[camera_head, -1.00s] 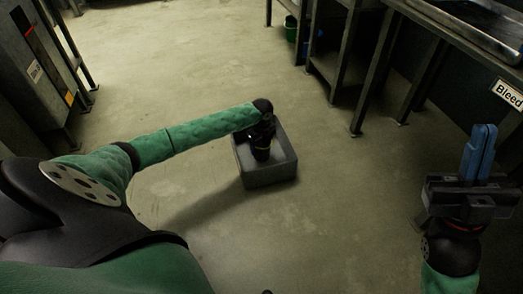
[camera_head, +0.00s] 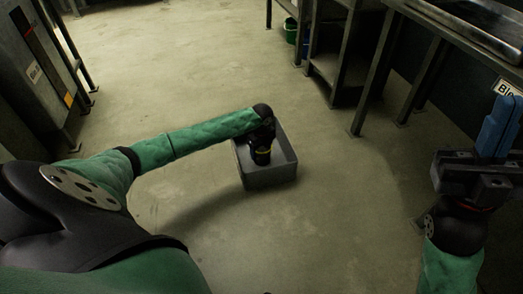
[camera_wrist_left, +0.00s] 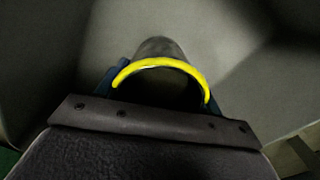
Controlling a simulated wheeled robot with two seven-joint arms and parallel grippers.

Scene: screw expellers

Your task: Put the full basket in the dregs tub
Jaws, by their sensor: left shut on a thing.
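A grey open tub (camera_head: 270,176) stands on the floor in the middle of the head view. My left gripper (camera_head: 262,150) points down into the tub's opening, its fingers hidden in that view. In the left wrist view, the left gripper's blue fingers lie either side of a dark grey rounded basket with a yellow rim (camera_wrist_left: 158,63), held between them. The tub's pale inner walls (camera_wrist_left: 235,50) surround it. Whether the basket touches the tub's floor, and what is in it, I cannot tell. My right gripper (camera_head: 497,127) is at the right, its blue fingers together and empty.
A metal bench with a tray top (camera_head: 465,32) stands at the upper right, with a label on its side. A metal rack (camera_head: 335,60) and a green bucket (camera_head: 291,30) are at the back. A dark cabinet (camera_head: 35,75) is at the left. The floor around the tub is clear.

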